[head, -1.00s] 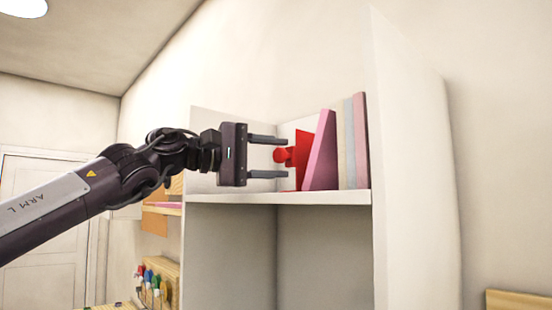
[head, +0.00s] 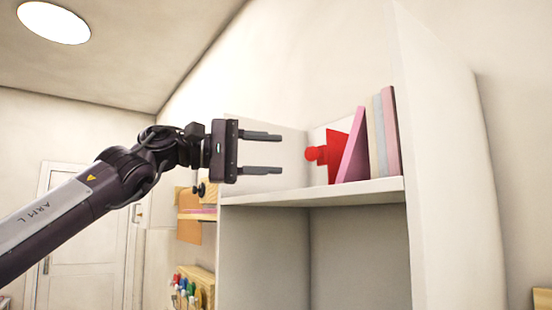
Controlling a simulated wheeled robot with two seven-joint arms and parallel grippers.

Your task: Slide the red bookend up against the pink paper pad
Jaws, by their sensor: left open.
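The red bookend (head: 337,157) stands on the upper shelf, with a round red knob on its left side. The pink paper pad (head: 353,148) leans to the right of it, its lower left edge close beside or touching the bookend; I cannot tell which. My left gripper (head: 282,153) is open and empty, fingers pointing right, one above the other. Its fingertips are to the left of the knob with a clear gap in the picture. My right gripper is not in view.
Several upright pads (head: 382,130) stand right of the pink one, against the tall side panel of the shelf unit (head: 440,170). The shelf board (head: 280,197) is free left of the bookend. Below is an open empty compartment. Stamps (head: 187,288) sit in a wooden rack at lower left.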

